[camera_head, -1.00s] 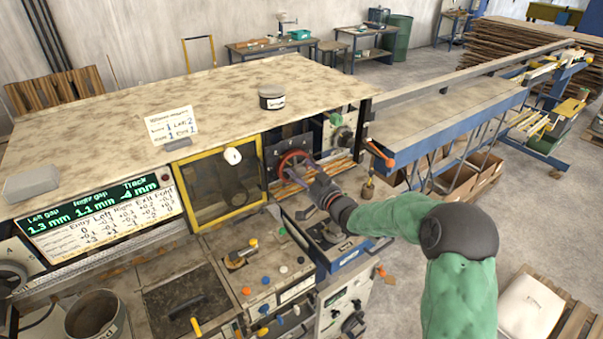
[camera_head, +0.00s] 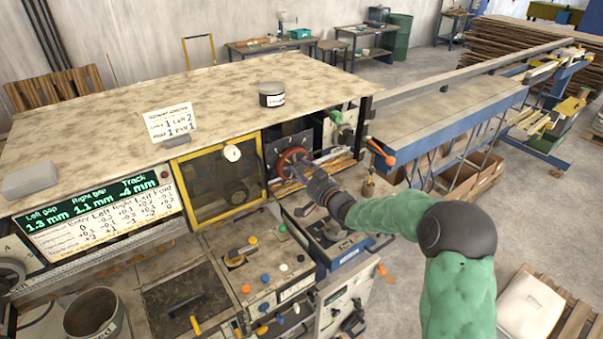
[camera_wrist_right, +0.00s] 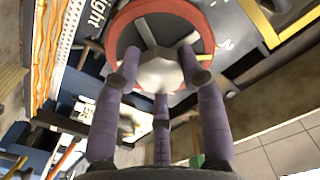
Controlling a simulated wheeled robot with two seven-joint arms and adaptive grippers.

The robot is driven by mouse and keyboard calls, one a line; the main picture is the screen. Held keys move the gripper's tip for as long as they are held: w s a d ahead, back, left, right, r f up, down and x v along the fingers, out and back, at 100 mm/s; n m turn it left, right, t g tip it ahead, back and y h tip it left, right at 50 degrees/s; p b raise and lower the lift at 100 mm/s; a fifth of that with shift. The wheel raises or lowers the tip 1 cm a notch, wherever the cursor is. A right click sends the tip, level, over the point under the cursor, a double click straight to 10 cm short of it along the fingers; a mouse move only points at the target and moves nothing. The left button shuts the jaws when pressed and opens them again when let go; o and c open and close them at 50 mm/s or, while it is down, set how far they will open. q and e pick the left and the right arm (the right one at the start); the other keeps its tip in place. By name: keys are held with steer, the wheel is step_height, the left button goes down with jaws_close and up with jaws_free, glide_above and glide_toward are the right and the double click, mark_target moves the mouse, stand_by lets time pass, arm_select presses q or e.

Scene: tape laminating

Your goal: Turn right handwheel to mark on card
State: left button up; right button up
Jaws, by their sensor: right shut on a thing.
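The right handwheel (camera_head: 294,163) has a red rim and sits in the dark recess at the right of the machine. In the right wrist view the handwheel (camera_wrist_right: 160,45) shows a pale hub, spokes and part of a dial with white marks behind it. My right gripper (camera_head: 312,175) reaches it from the front; in the wrist view its purple fingers (camera_wrist_right: 160,80) are closed around the hub. A white card (camera_head: 170,122) with handwritten numbers stands on the machine top; its small text is hard to read. My left gripper is out of view.
A display (camera_head: 95,200) reads left gap 1.3 mm, right gap 1.1 mm, track -4 mm. A yellow-framed window (camera_head: 220,185) is left of the wheel. A control panel with coloured knobs (camera_head: 265,275) lies below. An orange-tipped lever (camera_head: 388,160) sticks out at right.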

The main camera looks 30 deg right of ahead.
steer(key=n+b, duration=0.5)
steer(key=b, duration=0.2)
steer(key=shift+f, duration=0.15)
steer(key=shift+n+b, duration=1.3)
steer(key=shift+b, duration=0.3)
steer(key=shift+r, duration=0.2)
steer(key=o, duration=1.1)
steer(key=shift+o, duration=0.2)
steer(key=s, duration=1.2)
steer(key=shift+d, duration=0.45)
